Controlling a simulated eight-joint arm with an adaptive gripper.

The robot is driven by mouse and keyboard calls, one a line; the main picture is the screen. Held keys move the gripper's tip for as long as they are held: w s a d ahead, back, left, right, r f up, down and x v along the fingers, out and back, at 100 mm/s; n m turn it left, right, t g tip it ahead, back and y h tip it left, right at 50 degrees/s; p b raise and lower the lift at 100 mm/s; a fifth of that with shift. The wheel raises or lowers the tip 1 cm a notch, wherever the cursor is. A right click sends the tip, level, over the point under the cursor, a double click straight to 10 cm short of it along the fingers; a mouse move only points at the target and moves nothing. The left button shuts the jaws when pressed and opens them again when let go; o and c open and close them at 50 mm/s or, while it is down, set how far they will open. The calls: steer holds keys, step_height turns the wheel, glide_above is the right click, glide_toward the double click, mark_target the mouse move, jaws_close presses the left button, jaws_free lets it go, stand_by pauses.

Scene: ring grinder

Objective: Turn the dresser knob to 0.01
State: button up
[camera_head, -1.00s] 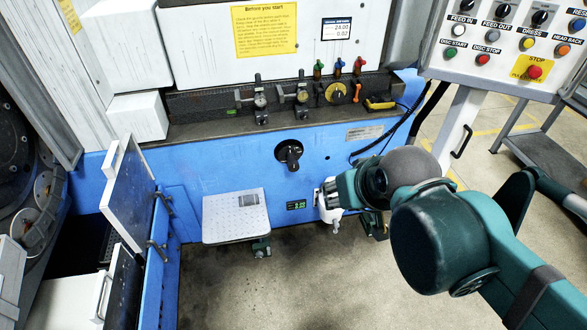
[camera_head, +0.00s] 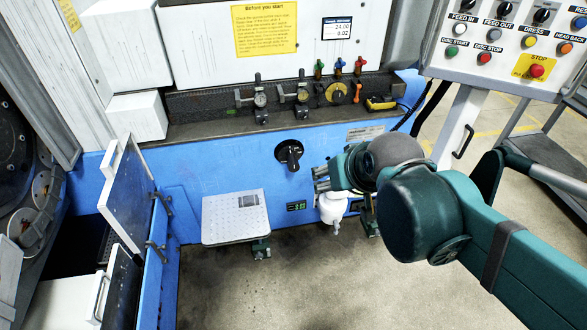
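A black rotary knob (camera_head: 289,155) sits on the blue machine front. Lower right of it is a small dark display with green digits (camera_head: 297,206), too small to read surely. Right of this display is a white rounded part (camera_head: 333,206) with a small handle below. No label shows which of these is the dresser knob. My gripper (camera_head: 318,179) points left, just above the white part and right of and below the black knob. Its fingers look apart, with nothing seen between them. It appears clear of the black knob.
An upper screen (camera_head: 337,28) seems to read 24.00 and 0.02. A metal step plate (camera_head: 236,216) juts out below the black knob. An open door panel (camera_head: 126,194) stands left. A button panel (camera_head: 508,45) is upper right. Gauges (camera_head: 260,98) line the ledge.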

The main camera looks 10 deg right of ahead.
steer(key=w+f+t+b, duration=0.1)
steer(key=w+f+b, duration=0.3)
steer(key=w, duration=0.9)
steer(key=t+b, duration=0.3)
steer(key=b, duration=0.4)
glide_above(295, 167)
steer(key=s, duration=1.1)
step_height(295, 167, down, 21)
steer(key=shift+m+t+y, duration=0.3)
steer(key=shift+m+t, duration=0.2)
steer(key=shift+t, duration=0.4)
steer(key=w+f+b, duration=0.1)
steer(key=w+f, duration=0.1)
steer(key=f, duration=0.2)
steer(key=w+f, duration=0.1)
steer(key=f, duration=0.3)
steer(key=w+f+b, duration=0.1)
steer(key=w+f, duration=0.1)
steer(key=f, duration=0.3)
steer(key=shift+w+b, duration=0.35)
steer(key=shift+w, duration=0.1)
steer(key=shift+p+x, duration=0.55)
steer(key=shift+x, duration=0.6)
steer(key=shift+b+x, duration=0.55)
steer(key=shift+x, duration=2.1)
steer(key=shift+f, duration=0.1)
steer(key=c, duration=0.9)
